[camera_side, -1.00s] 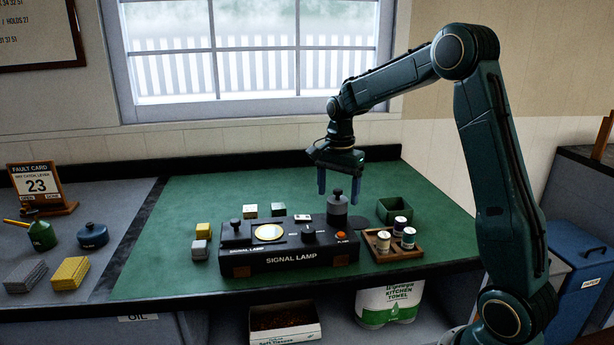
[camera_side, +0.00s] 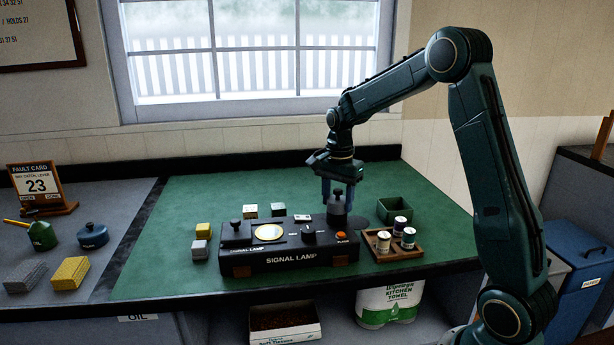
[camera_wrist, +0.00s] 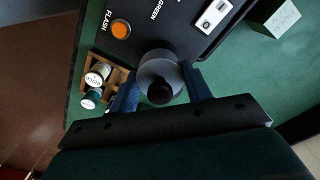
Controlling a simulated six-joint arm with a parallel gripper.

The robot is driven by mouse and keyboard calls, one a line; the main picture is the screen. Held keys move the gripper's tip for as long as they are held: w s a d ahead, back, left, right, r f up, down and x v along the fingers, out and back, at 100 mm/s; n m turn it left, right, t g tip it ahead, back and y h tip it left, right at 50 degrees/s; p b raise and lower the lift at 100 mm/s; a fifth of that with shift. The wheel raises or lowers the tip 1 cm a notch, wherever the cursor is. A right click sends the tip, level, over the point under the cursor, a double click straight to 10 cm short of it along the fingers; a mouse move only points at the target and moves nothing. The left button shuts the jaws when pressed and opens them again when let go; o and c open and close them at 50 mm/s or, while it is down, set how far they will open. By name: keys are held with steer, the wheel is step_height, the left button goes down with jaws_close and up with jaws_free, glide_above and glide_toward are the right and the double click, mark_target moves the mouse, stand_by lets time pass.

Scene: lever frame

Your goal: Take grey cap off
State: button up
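The grey cap (camera_side: 337,211) is a dark grey cylinder with a small knob on top. It stands at the back right of the black signal lamp box (camera_side: 290,259). In the wrist view the cap (camera_wrist: 157,71) is seen from above, its round black knob nearest me. My gripper (camera_side: 338,194) points down over the cap, with a finger on each side of the knob. In the wrist view my gripper (camera_wrist: 161,88) is open, its blue fingers straddling the cap. Whether either finger touches the cap's side is hard to tell.
A wooden tray (camera_side: 383,257) with small labelled pots stands right of the box, close to the cap. A green open bin (camera_side: 394,211) is behind it. Small blocks lie behind and left of the box. The green mat (camera_side: 180,215) is clear at left.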

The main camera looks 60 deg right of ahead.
steer(key=shift+r, duration=0.15)
steer(key=shift+c, duration=0.3)
step_height(320, 180, up, 20)
stand_by(0.6)
stand_by(0.5)
glide_above(357, 222)
step_height(357, 222, down, 9)
step_height(357, 222, down, 16)
stand_by(0.7)
steer(key=shift+f, duration=2.1)
steer(key=shift+f, duration=0.15)
